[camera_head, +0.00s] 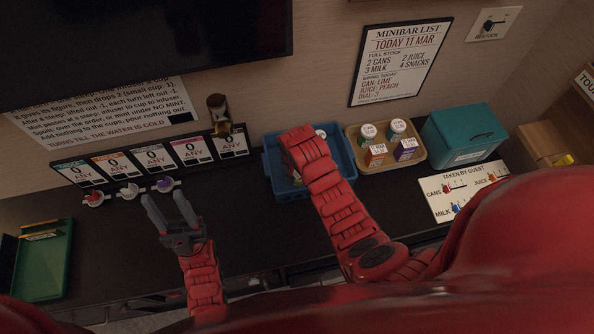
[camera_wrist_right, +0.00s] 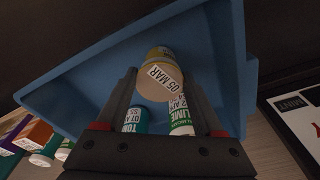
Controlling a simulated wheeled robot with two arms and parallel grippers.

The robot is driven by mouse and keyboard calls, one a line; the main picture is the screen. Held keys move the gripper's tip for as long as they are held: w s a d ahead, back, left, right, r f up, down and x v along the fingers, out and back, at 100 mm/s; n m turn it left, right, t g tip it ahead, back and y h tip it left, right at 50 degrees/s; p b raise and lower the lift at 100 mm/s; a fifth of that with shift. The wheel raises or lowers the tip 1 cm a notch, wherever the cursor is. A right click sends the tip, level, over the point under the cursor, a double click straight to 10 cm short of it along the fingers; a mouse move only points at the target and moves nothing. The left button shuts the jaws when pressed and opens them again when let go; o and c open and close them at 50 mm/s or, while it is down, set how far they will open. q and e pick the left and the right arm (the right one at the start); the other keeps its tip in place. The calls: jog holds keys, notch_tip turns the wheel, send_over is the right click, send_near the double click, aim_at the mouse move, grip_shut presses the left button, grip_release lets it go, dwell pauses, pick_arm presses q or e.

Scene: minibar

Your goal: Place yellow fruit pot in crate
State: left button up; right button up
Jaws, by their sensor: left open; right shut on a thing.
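The yellow fruit pot (camera_wrist_right: 160,62), with a white "05 MAR" label on its end, is between the fingertips of my right gripper (camera_wrist_right: 160,88), which is shut on it. In the right wrist view the pot is over the inside of the blue crate (camera_wrist_right: 92,78). I cannot tell whether it touches the crate floor. In the head view the crate (camera_head: 345,152) is by the wall, and my right forearm covers part of it and hides the pot. My left gripper (camera_head: 168,208) is open and empty above the dark counter.
A teal-labelled can (camera_wrist_right: 136,120) and a green LIME can (camera_wrist_right: 181,122) show beyond my fingers. A tan tray (camera_head: 420,148) of small containers and a teal box (camera_head: 462,134) stand right of the crate. A green tray (camera_head: 42,262) is far left. Counter between is mostly clear.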

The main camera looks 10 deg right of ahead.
jog(key=shift+f, duration=0.2)
jog(key=o, duration=1.5)
